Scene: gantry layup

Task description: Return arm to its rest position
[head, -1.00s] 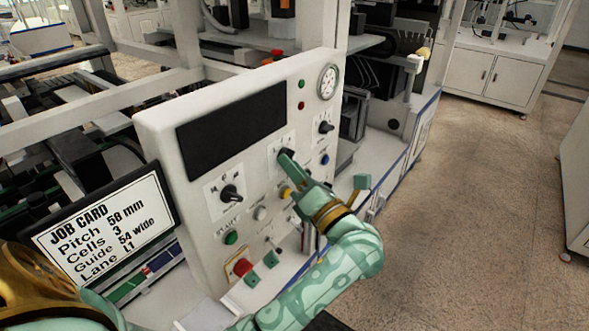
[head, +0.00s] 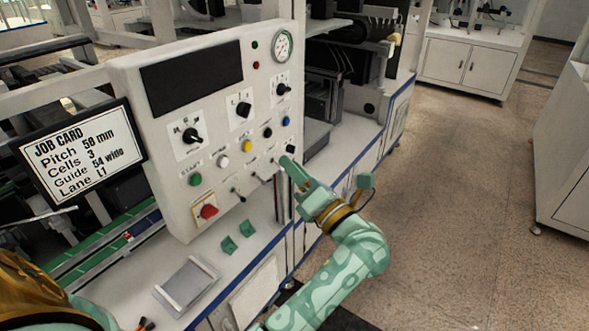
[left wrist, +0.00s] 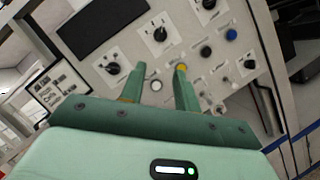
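My left gripper (head: 287,164) is in front of the lower right part of the white control panel (head: 122,105) in the head view. Its fingers overlap the panel's edge in the picture; I cannot tell how far off they are. In the left wrist view its two green fingers (left wrist: 158,80) stand apart with nothing held between them, and panel buttons show between and beyond them. The left arm (head: 345,255) reaches up from the bottom of the head view. My right gripper is not in view.
The panel carries black rotary knobs (head: 192,135), a red stop button (head: 208,211) and a gauge (head: 283,46). A job card screen (head: 75,150) stands at left. Two green blocks (head: 228,244) and a metal tray (head: 187,285) lie below. Open floor (head: 450,200) is at right.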

